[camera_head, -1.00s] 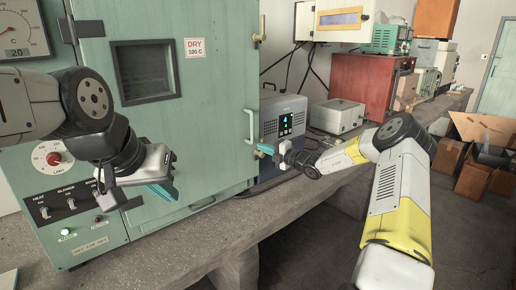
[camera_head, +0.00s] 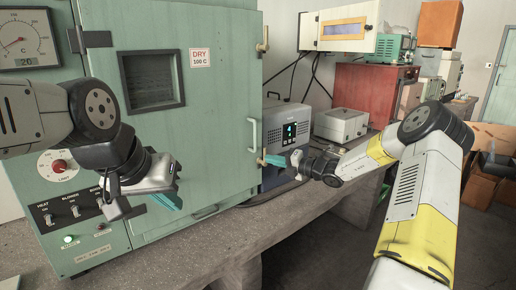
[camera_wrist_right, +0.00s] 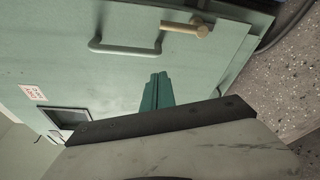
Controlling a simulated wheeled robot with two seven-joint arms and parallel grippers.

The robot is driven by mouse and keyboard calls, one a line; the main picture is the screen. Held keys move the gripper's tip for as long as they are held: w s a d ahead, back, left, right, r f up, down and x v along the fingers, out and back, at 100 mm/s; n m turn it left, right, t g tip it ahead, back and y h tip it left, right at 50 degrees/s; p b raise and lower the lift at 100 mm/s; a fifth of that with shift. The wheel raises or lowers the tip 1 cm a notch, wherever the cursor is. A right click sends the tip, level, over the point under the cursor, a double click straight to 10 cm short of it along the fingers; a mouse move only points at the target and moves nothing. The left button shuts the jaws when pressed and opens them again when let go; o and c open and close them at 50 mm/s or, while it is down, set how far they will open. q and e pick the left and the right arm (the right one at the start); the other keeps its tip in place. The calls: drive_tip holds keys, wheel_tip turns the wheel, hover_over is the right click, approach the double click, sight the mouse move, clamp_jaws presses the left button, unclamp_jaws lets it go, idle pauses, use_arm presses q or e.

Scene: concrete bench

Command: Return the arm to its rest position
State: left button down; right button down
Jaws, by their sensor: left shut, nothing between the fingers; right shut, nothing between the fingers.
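My right gripper (camera_head: 276,160) is shut and empty, in front of the right edge of the green oven door, close to the door's pull handle (camera_head: 252,130). In the right wrist view its teal fingers (camera_wrist_right: 157,90) are together, with the oven door behind them. My left gripper (camera_head: 172,200) hangs in front of the oven's lower left part, its teal fingers pointing down to the right. It is shut and holds nothing. Both arms are in the air.
The green oven (camera_head: 215,95) has a shut door, a dark window (camera_head: 152,79) and a control panel. A grey box with a display (camera_head: 284,135) and a white box (camera_head: 341,124) stand right of it on the concrete bench (camera_head: 240,226). Cardboard boxes (camera_head: 485,180) are at right.

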drive_tip(key=s+a+r+n+g+h, duration=0.1)
drive_tip(key=s+a+r+n+g, duration=0.15)
drive_tip(key=s+n, duration=0.5)
drive_tip(key=s+a+r+n+g+h, duration=0.2)
drive_tip(key=s+r+n, duration=0.1)
drive_tip(key=s+n, duration=0.45)
drive_tip(key=s+a+r+n+g+h, duration=0.1)
drive_tip(key=s+a+r+n+g, duration=0.2)
drive_tip(key=s+n, duration=0.45)
drive_tip(key=s+d+r+n+t+h, duration=0.1)
drive_tip(key=s+d+r+n+h, duration=0.1)
drive_tip(key=s+d+n, duration=0.4)
drive_tip(key=s+d+r+n+t+h, duration=0.2)
drive_tip(key=s+d+n+h, duration=0.3)
drive_tip(key=s+n, duration=0.7)
drive_tip(key=shift+s+d, duration=0.4)
drive_tip(key=shift+s, duration=0.7)
